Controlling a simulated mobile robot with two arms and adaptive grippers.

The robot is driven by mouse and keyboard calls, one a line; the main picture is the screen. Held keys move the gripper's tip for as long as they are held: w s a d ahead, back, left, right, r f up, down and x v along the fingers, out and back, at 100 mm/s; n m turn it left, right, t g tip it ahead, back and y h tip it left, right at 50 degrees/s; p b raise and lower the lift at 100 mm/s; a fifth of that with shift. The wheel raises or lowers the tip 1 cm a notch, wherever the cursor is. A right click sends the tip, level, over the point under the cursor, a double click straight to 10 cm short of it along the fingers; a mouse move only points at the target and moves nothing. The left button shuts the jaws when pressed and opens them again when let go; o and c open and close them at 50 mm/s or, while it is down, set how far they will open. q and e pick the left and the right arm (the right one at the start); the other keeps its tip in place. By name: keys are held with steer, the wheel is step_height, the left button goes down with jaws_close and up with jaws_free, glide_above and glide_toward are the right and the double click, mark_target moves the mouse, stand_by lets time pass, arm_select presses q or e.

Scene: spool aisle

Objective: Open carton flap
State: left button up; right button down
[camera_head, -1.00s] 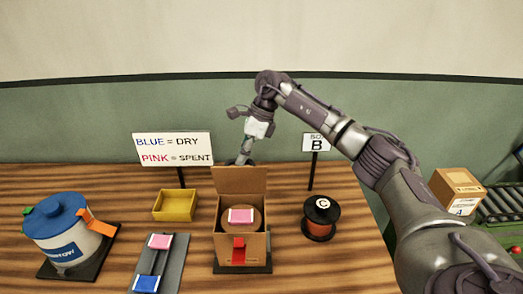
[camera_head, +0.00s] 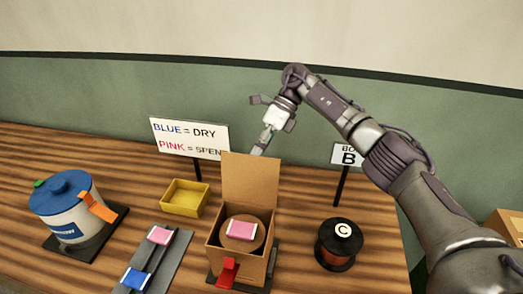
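The brown carton (camera_head: 262,264) stands open on the wooden table in the head view. Its flap (camera_head: 249,180) stands upright at the back edge. Inside is a round brown spool (camera_head: 238,246) with a pink packet (camera_head: 241,231) on top. A red tab (camera_head: 228,271) is on the carton's front. My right gripper (camera_head: 261,147) points down just behind the flap's top edge. Its fingertips are partly hidden by the flap, so I cannot tell whether it is open or touches the flap. My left gripper is not in view.
A sign (camera_head: 190,138) and a yellow tray (camera_head: 185,198) stand left of the carton. A blue-lidded tub (camera_head: 68,218) is further left. A grey rack (camera_head: 170,262) holds a pink and a blue packet.

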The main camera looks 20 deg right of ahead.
steer(key=shift+s+a+f, duration=0.1)
steer(key=shift+s+f, duration=0.25)
steer(key=shift+f, duration=0.35)
steer(key=c, duration=1.6)
jaws_free()
steer(key=o, duration=0.5)
steer(key=shift+w+r, duration=0.1)
steer(key=shift+c, duration=0.2)
steer(key=shift+r, duration=0.2)
steer(key=v, duration=0.7)
steer(key=shift+w, duration=0.2)
